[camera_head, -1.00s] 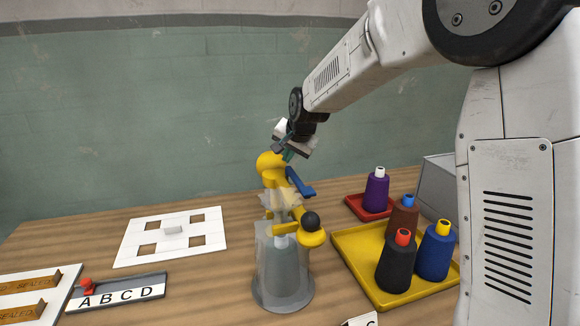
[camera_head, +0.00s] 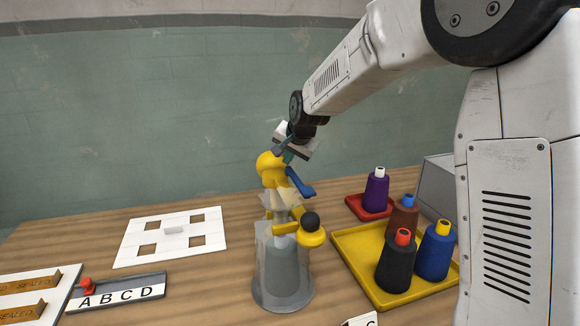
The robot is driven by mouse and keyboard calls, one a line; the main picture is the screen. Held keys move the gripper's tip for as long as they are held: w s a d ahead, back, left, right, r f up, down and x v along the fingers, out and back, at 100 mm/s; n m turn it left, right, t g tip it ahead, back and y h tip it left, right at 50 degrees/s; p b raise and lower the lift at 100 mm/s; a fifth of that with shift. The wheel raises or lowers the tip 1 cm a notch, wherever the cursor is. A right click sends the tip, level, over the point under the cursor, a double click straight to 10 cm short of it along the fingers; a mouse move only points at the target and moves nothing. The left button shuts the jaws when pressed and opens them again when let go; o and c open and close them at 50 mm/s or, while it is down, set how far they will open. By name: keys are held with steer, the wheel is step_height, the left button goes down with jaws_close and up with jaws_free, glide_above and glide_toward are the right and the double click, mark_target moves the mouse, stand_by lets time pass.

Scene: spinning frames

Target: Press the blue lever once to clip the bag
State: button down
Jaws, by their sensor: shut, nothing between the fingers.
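The blue lever (camera_head: 299,183) sticks out to the right from a yellow machine (camera_head: 270,165) in the middle of the table. A clear bag (camera_head: 268,262) stands below it on a round grey base, with a grey cone inside. The bag's gathered neck (camera_head: 281,206) is at the yellow arm with a black ball. My gripper (camera_head: 288,158) is shut and empty, just above the lever's upper end beside the machine's yellow head. I cannot tell whether its tips touch the lever.
A yellow tray (camera_head: 348,240) with several thread cones and a red tray (camera_head: 359,205) with a purple cone (camera_head: 376,192) stand at right. A white board with square holes (camera_head: 130,240) and an ABCD strip (camera_head: 121,296) with a red knob lie at left.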

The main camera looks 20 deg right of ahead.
steer(key=shift+s+f, duration=0.2)
steer(key=shift+f, duration=0.4)
steer(key=shift+s+f, duration=0.15)
steer(key=shift+f, duration=0.4)
stand_by(0.5)
steer(key=shift+r, duration=0.2)
steer(key=shift+w+r, duration=0.1)
steer(key=shift+r, duration=0.75)
steer(key=shift+w+r, duration=0.15)
steer(key=shift+r, duration=0.75)
steer(key=shift+w+r, duration=0.2)
steer(key=shift+r, duration=0.75)
steer(key=shift+w+r, duration=0.15)
steer(key=shift+r, duration=0.75)
steer(key=s+d+f+n+g, duration=0.2)
steer(key=s+n+g, duration=0.1)
steer(key=s, duration=2)
steer(key=s+d+f+n+g, duration=0.1)
steer(key=s+n, duration=0.4)
steer(key=s, duration=1.9)
steer(key=shift+s+d+f+g+h, duration=0.3)
steer(key=shift+d+f+g+h, duration=0.15)
steer(key=shift+g, duration=0.55)
